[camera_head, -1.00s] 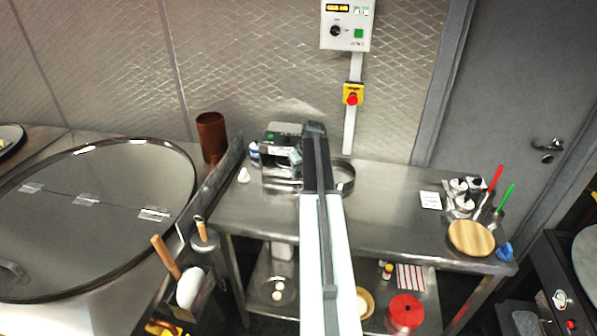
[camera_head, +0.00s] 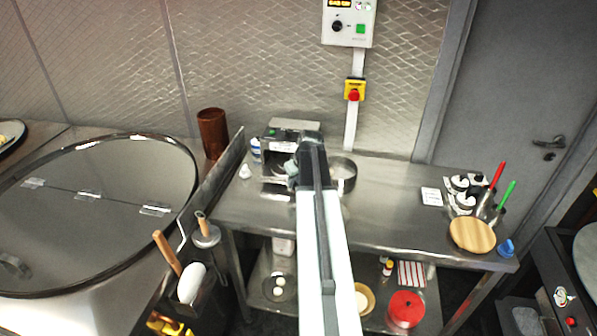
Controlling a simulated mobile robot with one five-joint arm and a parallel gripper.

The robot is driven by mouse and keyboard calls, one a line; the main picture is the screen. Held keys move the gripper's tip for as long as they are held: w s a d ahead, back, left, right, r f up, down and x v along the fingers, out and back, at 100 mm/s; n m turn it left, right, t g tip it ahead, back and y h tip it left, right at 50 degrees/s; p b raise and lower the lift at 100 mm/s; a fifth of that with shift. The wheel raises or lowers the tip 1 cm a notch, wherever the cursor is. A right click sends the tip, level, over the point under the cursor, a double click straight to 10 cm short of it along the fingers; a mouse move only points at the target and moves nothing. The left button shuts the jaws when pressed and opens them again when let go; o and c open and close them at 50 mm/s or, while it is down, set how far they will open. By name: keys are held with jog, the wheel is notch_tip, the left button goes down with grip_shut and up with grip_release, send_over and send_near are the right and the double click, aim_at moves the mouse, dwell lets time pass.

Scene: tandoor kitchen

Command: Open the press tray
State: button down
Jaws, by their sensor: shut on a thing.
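The press (camera_head: 293,125) is a small metal box-like machine at the back left of the steel table, with a dark opening in its front. My gripper (camera_head: 291,171) is at the front right of the press, at the end of my arm, which reaches in from the bottom of the view. It is small in the picture and partly hidden by my arm. It appears shut on the press tray at the front of the machine. The tray itself is mostly hidden, so how far out it stands is unclear.
A round metal pan (camera_head: 344,187) stands right of the press, close to my arm. A wooden board (camera_head: 472,235) lies at the table's right end. The middle right of the table (camera_head: 390,205) is clear.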

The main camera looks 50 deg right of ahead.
jog(key=s+a, duration=0.1)
jog(key=a, duration=0.1)
jog(key=s+a, duration=0.3)
jog(key=a, duration=0.1)
jog(key=shift+s+a, duration=0.15)
jog(key=shift+a, duration=0.2)
jog(key=c, duration=1.2)
grip_release()
jog(key=p+v, duration=0.7)
jog(key=shift+r, duration=0.35)
jog(key=shift+s, duration=0.15)
